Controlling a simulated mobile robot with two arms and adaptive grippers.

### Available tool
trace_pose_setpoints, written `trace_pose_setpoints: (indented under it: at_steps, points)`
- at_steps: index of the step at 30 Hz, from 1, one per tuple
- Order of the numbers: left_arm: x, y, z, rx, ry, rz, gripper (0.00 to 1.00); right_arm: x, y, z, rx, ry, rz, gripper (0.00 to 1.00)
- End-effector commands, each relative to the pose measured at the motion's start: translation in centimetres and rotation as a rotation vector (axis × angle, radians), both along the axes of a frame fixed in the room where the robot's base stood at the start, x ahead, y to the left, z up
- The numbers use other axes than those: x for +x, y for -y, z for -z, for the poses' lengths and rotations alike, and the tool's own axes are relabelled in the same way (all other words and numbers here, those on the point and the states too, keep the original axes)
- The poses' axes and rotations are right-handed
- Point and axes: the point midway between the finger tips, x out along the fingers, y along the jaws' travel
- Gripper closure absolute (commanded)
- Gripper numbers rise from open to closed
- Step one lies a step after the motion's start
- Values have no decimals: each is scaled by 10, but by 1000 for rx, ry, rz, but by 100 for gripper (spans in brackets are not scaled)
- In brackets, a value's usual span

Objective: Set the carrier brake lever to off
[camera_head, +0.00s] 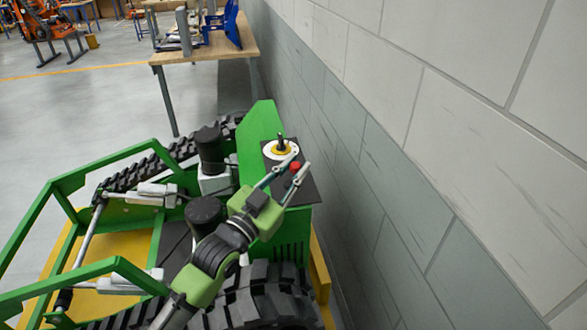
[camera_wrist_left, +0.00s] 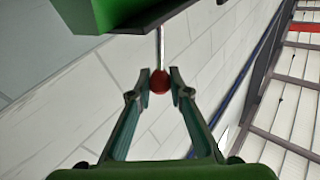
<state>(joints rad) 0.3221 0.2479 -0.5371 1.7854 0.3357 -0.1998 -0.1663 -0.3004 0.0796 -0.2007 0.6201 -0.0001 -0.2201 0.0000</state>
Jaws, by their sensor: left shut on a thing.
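The green tracked carrier (camera_head: 262,130) stands beside the wall. On its dark control panel (camera_head: 305,190) is a lever with a red ball knob (camera_head: 295,167). In the left wrist view the red knob (camera_wrist_left: 159,82) sits on a thin metal rod (camera_wrist_left: 161,48) coming from a green part of the carrier. My left gripper (camera_head: 297,163) has its fingers on either side of this knob and is shut on it. The fingertips also show in the left wrist view (camera_wrist_left: 159,86). I see no marking for the lever's on or off position. My right gripper is out of view.
A black stick on a yellow and white round base (camera_head: 281,150) stands close to the red knob on the panel. The grey block wall (camera_head: 400,150) runs close along the right side. A wooden table (camera_head: 205,48) stands behind the carrier. Open floor lies to the left.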

Motion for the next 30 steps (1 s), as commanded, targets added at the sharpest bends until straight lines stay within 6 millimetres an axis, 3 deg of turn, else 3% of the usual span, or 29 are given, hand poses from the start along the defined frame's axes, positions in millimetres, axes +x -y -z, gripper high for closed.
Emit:
trace_pose_setpoints:
  at_steps: [3,4,6,19,30]
  points:
    - [-2,3,9,0,-22,7,100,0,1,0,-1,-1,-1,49]
    - [-2,3,9,1,-23,7,80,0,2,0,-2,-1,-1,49]
    - [-2,3,9,1,-22,7,65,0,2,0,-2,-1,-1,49]
    - [-6,-3,6,1,-11,2,65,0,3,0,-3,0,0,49]
    - [-66,-42,17,5,-14,4,65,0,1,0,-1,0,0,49]
